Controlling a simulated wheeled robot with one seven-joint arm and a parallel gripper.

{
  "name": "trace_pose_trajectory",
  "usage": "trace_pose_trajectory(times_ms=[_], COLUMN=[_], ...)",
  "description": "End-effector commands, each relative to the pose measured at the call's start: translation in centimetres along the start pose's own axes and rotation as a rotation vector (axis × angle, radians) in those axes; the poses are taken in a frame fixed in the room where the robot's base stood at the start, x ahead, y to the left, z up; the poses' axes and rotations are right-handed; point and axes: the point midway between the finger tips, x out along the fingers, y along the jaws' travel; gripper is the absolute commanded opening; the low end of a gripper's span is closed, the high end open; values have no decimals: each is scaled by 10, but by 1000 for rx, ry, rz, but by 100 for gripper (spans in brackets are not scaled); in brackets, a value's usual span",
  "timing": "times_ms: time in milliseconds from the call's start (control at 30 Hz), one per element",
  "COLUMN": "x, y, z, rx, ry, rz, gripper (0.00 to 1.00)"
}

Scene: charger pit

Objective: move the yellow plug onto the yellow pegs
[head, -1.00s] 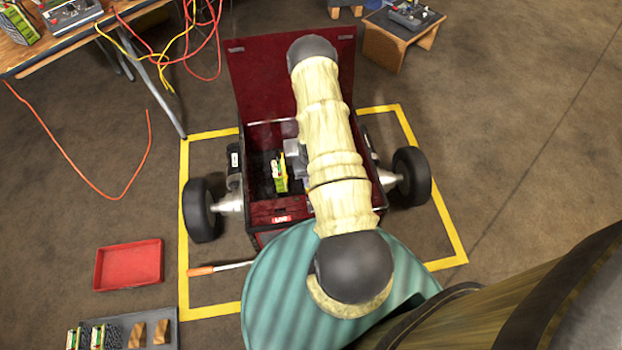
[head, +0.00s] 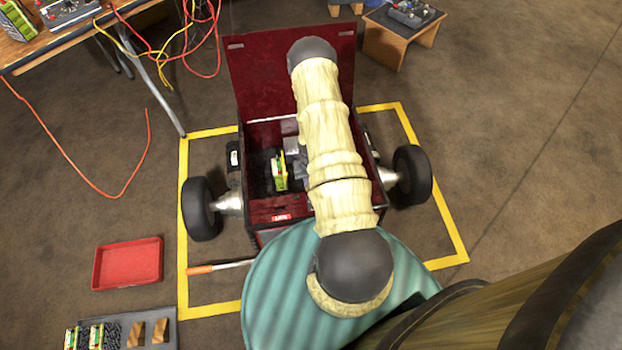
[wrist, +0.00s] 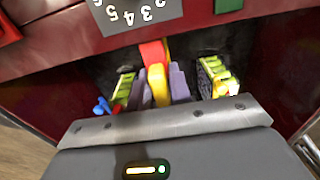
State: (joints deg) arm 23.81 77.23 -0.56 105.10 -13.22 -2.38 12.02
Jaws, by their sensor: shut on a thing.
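In the wrist view my gripper (wrist: 158,88) has its two purple-grey fingers closed on the yellow plug (wrist: 157,72), which is inside the dark red box. A green-and-yellow block with small yellow pegs (wrist: 221,88) stands apart to the right of the gripper. A similar green block (wrist: 123,87) with blue pegs (wrist: 102,106) is to the left. In the head view a green-and-yellow block (head: 279,174) shows inside the box. There my own arm hides the gripper, the plug and the box's right part.
The dark red box (head: 268,211) has its lid raised (head: 262,80) and wheels on both sides. A red piece (wrist: 153,52) lies just beyond the plug. A red tray (head: 128,264) and an orange-handled tool (head: 200,269) lie left.

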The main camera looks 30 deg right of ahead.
Motion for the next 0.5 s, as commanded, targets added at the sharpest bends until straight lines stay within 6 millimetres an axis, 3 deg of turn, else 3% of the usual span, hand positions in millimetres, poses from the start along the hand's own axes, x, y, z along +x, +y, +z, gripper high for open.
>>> trace_pose_trajectory(times_ms=[500], x=[9], y=[0], z=[0], rx=[0], ry=[0], rz=[0], gripper=[0])
